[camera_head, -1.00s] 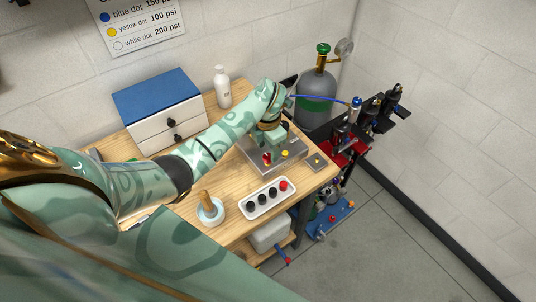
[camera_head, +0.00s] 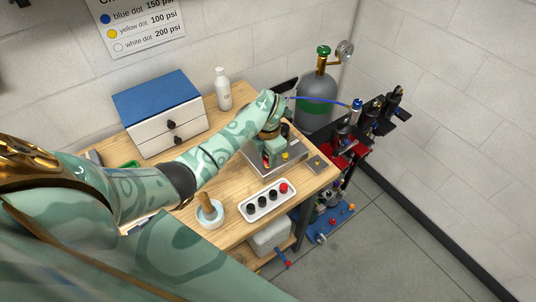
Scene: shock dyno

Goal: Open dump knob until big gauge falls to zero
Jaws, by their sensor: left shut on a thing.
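My left arm reaches across the bench to a metal panel box (camera_head: 290,164). My left gripper (camera_head: 269,157) points down at the box's left part and is shut on a knob there. A bit of red (camera_head: 266,161) shows at the fingertips, and the fingers hide most of it. I cannot make out the big gauge; my arm and hand cover the back of the box. My right gripper is not in view.
A white tray (camera_head: 248,211) of black and red caps and a cup with a wooden-handled tool (camera_head: 206,218) lie in front. A drawer box (camera_head: 144,134), a white bottle (camera_head: 222,99) and a gas cylinder (camera_head: 318,90) stand behind. Shock absorbers hang on the right.

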